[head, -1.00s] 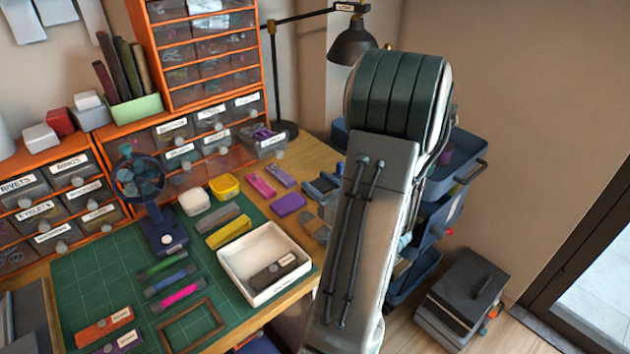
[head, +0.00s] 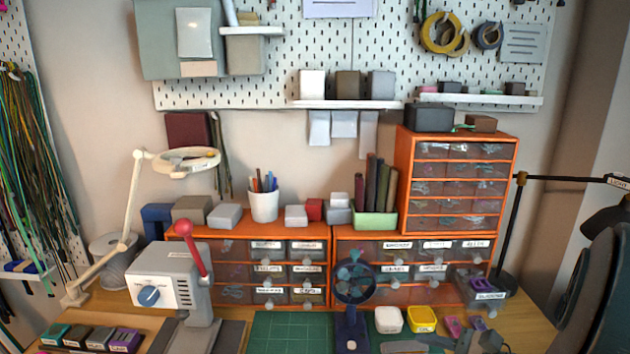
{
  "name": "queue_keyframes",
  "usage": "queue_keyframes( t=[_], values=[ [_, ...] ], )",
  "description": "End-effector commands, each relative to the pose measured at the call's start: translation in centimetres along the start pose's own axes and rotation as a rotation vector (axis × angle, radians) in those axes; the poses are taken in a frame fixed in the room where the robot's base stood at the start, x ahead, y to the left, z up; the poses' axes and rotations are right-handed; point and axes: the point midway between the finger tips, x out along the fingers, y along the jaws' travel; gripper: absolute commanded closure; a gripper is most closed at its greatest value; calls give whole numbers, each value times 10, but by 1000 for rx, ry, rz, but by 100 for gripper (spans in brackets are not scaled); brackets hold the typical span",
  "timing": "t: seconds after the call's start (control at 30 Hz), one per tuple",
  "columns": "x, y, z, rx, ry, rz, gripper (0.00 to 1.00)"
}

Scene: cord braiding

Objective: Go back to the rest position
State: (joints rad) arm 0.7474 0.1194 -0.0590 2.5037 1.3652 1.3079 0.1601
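My arm shows as a dark rounded link at the right edge of the head view. Grey and dark parts at the bottom edge, in front of the small purple pieces (head: 453,327), may be my gripper, but they are cut off by the frame. I cannot make out fingertips, whether they are open or shut, or whether anything is held.
Orange drawer units (head: 458,184) stand along the back of the bench. A blue desk fan (head: 355,283), white tub (head: 388,319) and yellow tub (head: 422,319) stand in front. A grey press with a red knob (head: 172,280) is at left. A black lamp (head: 608,222) stands near my arm.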

Motion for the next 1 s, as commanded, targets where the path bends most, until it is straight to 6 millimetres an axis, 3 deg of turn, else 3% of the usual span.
queue_keyframes(
  t=[0.03, 0.1, 0.3, 0.43, 0.57, 0.8, 1.0],
  values=[
    [6, 14, 21, -85, 20, 99, 59],
    [10, 35, 37, -199, 53, 229, 59],
    [6, 84, 68, -561, 150, 570, 59],
    [-8, 101, 82, -821, 216, 758, 59],
    [-24, 105, 95, -1101, 283, 920, 59],
    [-48, 88, 122, -1591, 398, 1116, 59],
    [-54, 75, 137, -1802, 450, 1173, 59]
  ],
)
